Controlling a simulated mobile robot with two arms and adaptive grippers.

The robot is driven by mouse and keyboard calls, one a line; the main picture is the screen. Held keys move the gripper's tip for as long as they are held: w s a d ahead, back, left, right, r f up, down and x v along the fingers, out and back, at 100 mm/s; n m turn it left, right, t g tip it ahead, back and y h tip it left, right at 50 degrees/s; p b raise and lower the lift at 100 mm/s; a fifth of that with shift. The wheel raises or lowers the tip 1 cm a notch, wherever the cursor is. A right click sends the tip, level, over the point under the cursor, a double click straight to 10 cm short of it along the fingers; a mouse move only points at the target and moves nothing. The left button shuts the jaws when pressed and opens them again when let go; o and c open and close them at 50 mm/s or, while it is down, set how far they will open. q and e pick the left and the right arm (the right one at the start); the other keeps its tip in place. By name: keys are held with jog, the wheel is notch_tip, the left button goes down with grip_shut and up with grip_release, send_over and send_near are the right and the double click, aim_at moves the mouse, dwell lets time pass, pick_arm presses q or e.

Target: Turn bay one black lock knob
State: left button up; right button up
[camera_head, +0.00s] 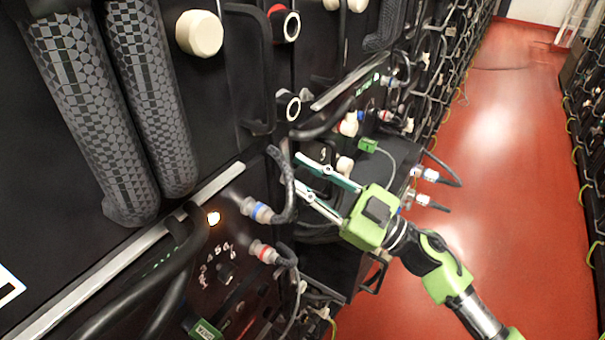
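A round black knob with a white centre (288,105) sits on the front of the near bay. A similar round knob with a red ring (284,23) is above it. A small black rotary knob (226,272) with numbers around it is on the lower panel. I cannot tell for certain which of these is the lock knob. My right gripper (302,172) is open, its two fingers pointing left towards the panel. It is below and right of the white-centred knob, apart from it, and nothing shows between the fingers. My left gripper is not in view.
A black cable with a blue-ringed connector (261,212) is close to the fingertips. A red-ringed connector (263,251) is below it. Black handles (251,68) and thick grey patterned hoses (95,110) stand out from the rack. The red floor aisle (490,150) is clear.

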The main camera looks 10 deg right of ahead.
jog(key=n+g, duration=0.1)
jog(key=n, duration=0.2)
jog(key=n+g+y, duration=0.1)
jog(key=n, duration=0.2)
jog(key=shift+g, duration=0.4)
jog(key=n+g, duration=0.2)
jog(key=n, duration=0.3)
jog(key=shift+n, duration=0.3)
jog(key=n, duration=0.2)
jog(key=n+g+h+p, duration=0.1)
jog(key=n, duration=0.1)
jog(key=shift+n+g, duration=0.3)
jog(key=shift+n+h+p, duration=0.45)
jog(key=shift+n+h, duration=0.35)
jog(key=shift+n, duration=0.6)
jog(key=shift+f+g, duration=0.1)
jog(key=shift+g, duration=0.2)
jog(key=o, duration=1.1)
jog(key=shift+o, duration=0.2)
jog(key=shift+s+d, duration=0.2)
jog(key=shift+d, duration=0.3)
jog(key=v, duration=1.1)
